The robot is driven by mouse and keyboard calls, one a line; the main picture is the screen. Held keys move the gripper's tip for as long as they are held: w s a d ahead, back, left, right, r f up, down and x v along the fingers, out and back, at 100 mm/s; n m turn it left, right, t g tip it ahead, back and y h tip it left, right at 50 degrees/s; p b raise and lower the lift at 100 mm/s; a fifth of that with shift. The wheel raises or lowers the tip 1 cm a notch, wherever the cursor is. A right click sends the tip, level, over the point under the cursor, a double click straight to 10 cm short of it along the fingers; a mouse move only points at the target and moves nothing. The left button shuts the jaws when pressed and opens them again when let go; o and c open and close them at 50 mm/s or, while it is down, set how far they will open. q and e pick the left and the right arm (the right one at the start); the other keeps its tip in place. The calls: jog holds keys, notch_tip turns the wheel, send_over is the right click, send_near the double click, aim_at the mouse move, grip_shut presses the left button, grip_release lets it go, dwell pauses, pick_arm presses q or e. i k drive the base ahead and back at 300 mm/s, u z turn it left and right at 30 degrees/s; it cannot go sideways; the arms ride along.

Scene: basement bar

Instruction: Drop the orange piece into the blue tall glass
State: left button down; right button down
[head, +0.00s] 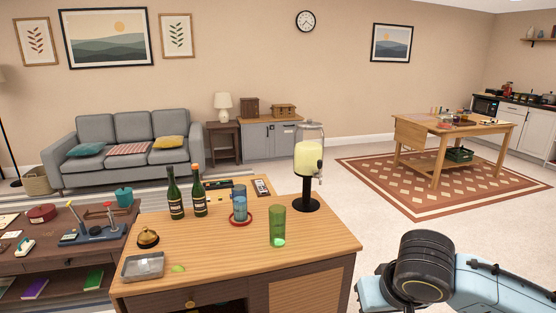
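The blue tall glass (239,204) stands upright on the wooden counter, on a red coaster (240,221), near the middle of the head view. I cannot make out an orange piece on the counter. A small yellow-green piece (178,268), perhaps a citrus wedge, lies near the counter's front, right of a grey tray (143,266). One of my arms comes in at the bottom right, well apart from the glass, but its fingertips do not show. My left gripper is not in view either.
A green glass (277,226) stands right of the blue one, and a drink dispenser (308,158) behind it. Two dark bottles (175,194) stand at the back left, a brass bell (148,238) at left. The wooden counter (230,257) is bare at its front middle.

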aim_at(239, 218)
jog(key=z, duration=0.4)
jog(key=i, duration=1.15)
jog(key=u, duration=0.75)
jog(key=i, duration=0.65)
jog(key=u, duration=0.6)
